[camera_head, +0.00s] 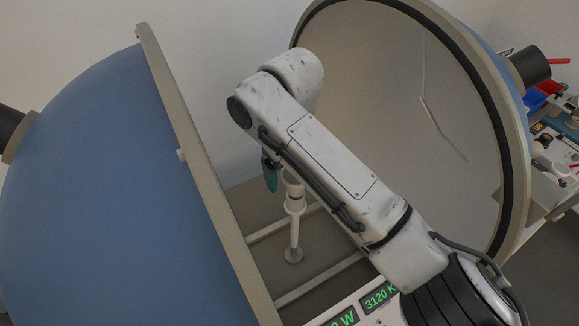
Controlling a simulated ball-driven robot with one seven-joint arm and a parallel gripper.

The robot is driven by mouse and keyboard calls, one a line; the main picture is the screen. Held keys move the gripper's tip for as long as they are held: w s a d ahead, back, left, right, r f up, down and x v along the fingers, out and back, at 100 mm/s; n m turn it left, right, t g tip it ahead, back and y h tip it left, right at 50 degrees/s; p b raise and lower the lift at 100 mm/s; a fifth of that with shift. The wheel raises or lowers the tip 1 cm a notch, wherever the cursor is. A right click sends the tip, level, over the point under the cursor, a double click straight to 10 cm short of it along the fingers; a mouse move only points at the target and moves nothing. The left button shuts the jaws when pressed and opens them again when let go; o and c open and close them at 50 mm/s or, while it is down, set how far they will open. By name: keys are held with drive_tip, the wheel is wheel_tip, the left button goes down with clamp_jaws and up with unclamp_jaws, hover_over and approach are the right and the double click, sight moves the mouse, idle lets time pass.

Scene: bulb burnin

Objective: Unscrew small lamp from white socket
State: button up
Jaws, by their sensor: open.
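The white socket (295,204) sits on top of a thin white post between two open sphere halves, in the middle of the head view. Its upper right side is partly covered by my arm. I cannot make out the small lamp; the space above the socket is partly hidden by my arm. My gripper (270,173) shows as teal fingertips pointing down, just left of the socket's top and seemingly apart from it. It is open, with nothing seen between the fingertips. Most of the gripper is behind my arm.
A blue half sphere (95,200) with a beige rim stands on the left. The other half (410,90) opens on the right. Beige rails (318,281) cross below the post. A green-lit display (379,297) is in front. A cluttered bench (560,150) is at far right.

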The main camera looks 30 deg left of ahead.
drive_tip(key=m+p, duration=0.1)
drive_tip(key=m, duration=0.1)
drive_tip(key=m+p, duration=0.1)
drive_tip(key=m, duration=0.1)
drive_tip(key=m+p, duration=0.1)
drive_tip(key=shift+w+d+r+m+p, duration=0.1)
drive_tip(key=shift+d+r+m+p, duration=0.2)
drive_tip(key=shift+d+m, duration=0.1)
drive_tip(key=shift+f+m+b, duration=0.3)
drive_tip(key=shift+m+b, duration=0.05)
drive_tip(key=shift+m, duration=0.35)
drive_tip(key=m, duration=0.2)
drive_tip(key=shift+w+d+m, duration=0.1)
drive_tip(key=shift+d+m, duration=0.15)
drive_tip(key=shift+m, duration=0.15)
drive_tip(key=m, duration=0.5)
drive_tip(key=shift+w+d, duration=0.1)
drive_tip(key=shift+d, duration=0.25)
drive_tip(key=m, duration=0.7)
drive_tip(key=shift+w+d, duration=0.15)
drive_tip(key=shift+d, duration=0.25)
